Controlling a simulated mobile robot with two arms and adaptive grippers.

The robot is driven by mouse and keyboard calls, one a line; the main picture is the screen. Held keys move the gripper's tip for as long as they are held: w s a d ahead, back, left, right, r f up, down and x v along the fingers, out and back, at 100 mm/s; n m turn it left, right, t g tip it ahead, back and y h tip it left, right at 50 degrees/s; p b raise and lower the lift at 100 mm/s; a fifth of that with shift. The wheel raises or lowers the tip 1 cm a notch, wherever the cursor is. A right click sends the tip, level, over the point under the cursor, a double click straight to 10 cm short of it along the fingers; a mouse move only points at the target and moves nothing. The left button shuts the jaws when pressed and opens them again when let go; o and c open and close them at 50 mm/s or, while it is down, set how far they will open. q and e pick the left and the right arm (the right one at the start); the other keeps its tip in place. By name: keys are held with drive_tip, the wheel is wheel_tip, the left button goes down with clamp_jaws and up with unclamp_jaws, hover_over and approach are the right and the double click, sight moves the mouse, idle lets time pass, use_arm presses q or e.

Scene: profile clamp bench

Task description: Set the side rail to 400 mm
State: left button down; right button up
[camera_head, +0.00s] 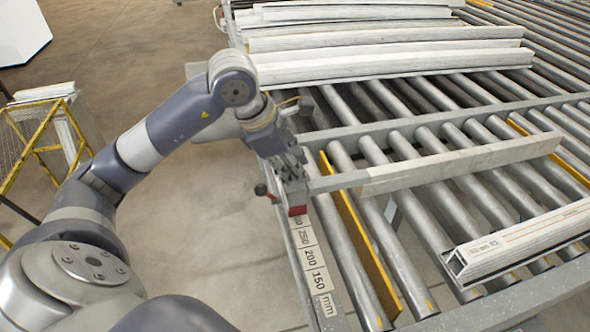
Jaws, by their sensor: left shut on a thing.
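The side rail (460,164) is a pale bar lying across the rollers, joined at its left end to a carriage on the bench's left edge. My left gripper (289,172) comes down from above and is shut on this carriage end; its fingertips are partly hidden. My right gripper is not in view.
A white window profile (525,240) lies on the rollers at right. Several long pale profiles (390,62) lie at the back. A yellow strip (357,240) runs between the rollers. A yellow-framed cart (40,130) stands left; the floor (215,225) between is clear.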

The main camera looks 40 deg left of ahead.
use_arm(q)
drive_tip(key=w+a, duration=0.7)
drive_tip(key=a, duration=0.2)
drive_tip(key=shift+w+r+b, duration=0.2)
drive_tip(key=shift+w+b, duration=0.15)
drive_tip(key=shift+w, duration=0.05)
drive_tip(key=shift+a, duration=0.1)
drive_tip(key=c, duration=1.4)
unclamp_jaws()
drive_tip(key=shift+o, duration=0.8)
drive_tip(key=shift+w+a+f, duration=0.1)
drive_tip(key=shift+f, duration=0.05)
drive_tip(key=v, duration=1.2)
